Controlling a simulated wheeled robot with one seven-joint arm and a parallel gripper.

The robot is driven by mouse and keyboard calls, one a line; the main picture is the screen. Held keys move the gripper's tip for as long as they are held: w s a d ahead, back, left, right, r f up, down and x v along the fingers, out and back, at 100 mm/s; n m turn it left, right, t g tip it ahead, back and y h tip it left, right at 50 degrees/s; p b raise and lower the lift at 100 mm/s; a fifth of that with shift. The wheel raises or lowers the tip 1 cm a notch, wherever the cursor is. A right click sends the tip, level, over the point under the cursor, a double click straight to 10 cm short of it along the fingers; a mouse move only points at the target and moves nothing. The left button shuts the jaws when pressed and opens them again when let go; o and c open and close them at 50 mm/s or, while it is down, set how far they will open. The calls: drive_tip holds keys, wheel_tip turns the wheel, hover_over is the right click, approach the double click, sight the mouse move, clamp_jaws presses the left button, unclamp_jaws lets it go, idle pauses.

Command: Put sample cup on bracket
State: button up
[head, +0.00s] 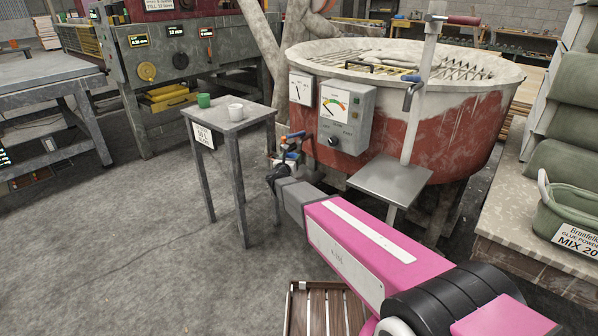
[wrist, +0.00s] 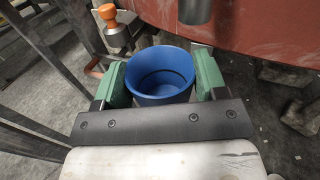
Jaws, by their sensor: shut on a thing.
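A blue cup (wrist: 160,75), which I take to be the sample cup, is held upright between the green finger pads of my gripper (wrist: 162,82) in the wrist view. Its open mouth faces up and it looks empty. In the head view my gripper (head: 289,160) is beside the red vat, low near its left side, and the cup is mostly hidden there. A flat grey plate (head: 390,184) on a post in front of the vat may be the bracket; I cannot tell for certain. A dark spout (wrist: 195,10) hangs beyond the cup in the wrist view.
The red vat (head: 450,130) stands close behind my gripper. A small grey table (head: 230,121) at left carries a green cup (head: 204,100) and a white cup (head: 235,112). An orange-topped fitting (wrist: 115,32) is close to the left finger. Open floor (head: 110,240) lies at left.

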drive_tip(key=d+f, duration=0.1)
drive_tip(key=w+d+f, duration=0.1)
drive_tip(key=d, duration=0.1)
drive_tip(key=shift+d+f, duration=0.15)
drive_tip(key=shift+d, duration=0.15)
drive_tip(key=shift+f, duration=1.95)
drive_tip(key=shift+f, duration=0.15)
drive_tip(key=o, duration=0.9)
drive_tip(key=shift+s+a+r, duration=0.1)
drive_tip(key=shift+s+r, duration=0.1)
drive_tip(key=shift+s, duration=0.15)
drive_tip(key=v, duration=1.1)
drive_tip(key=shift+s+a, duration=0.1)
drive_tip(key=shift+s, duration=0.05)
